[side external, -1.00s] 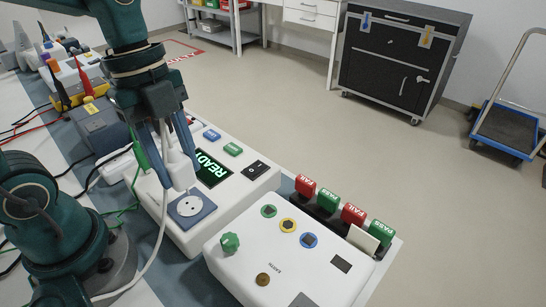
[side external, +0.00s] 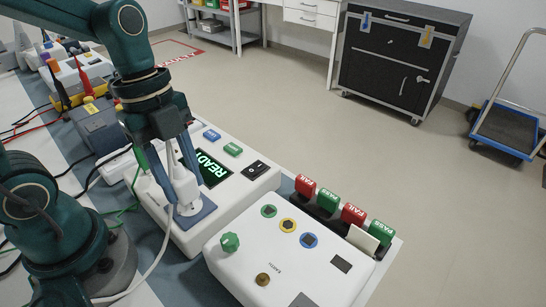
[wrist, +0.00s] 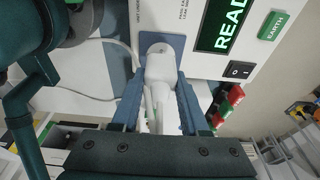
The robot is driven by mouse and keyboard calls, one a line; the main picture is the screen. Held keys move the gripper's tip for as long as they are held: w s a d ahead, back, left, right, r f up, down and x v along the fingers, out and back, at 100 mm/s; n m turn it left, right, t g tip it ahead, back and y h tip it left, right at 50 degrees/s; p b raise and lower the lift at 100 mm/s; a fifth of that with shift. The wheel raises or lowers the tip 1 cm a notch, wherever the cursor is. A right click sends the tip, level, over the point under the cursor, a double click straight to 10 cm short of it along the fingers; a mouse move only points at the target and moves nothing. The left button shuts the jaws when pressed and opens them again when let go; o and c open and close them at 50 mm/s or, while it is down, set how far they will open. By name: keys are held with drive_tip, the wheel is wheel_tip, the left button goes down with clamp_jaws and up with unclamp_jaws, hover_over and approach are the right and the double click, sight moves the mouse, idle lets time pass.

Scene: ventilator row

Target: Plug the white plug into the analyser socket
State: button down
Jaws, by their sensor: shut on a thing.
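The white plug (side external: 186,190) is held between the blue fingers of my gripper (side external: 187,196), which is shut on it. In the side view the plug is at the analyser socket (side external: 203,214), whose blue-grey square plate shows around it. The socket's round face is mostly hidden by the plug and fingers. In the wrist view the white plug (wrist: 160,68) points up the picture into the socket plate (wrist: 176,42), between the fingers (wrist: 160,98). I cannot tell how deep it sits. The analyser (side external: 258,184) is a white box with a green READY display. A white cable hangs from the plug.
A white box with coloured round ports and a green knob (side external: 230,242) stands close to the right of the socket. Red and green PASS/FAIL tags (side external: 328,200) stand behind it. Instruments with red and black leads (side external: 95,115) crowd the bench at left.

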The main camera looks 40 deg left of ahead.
drive_tip(key=shift+f, duration=1.15)
idle(0.6)
drive_tip(key=shift+c, duration=1.7)
unclamp_jaws()
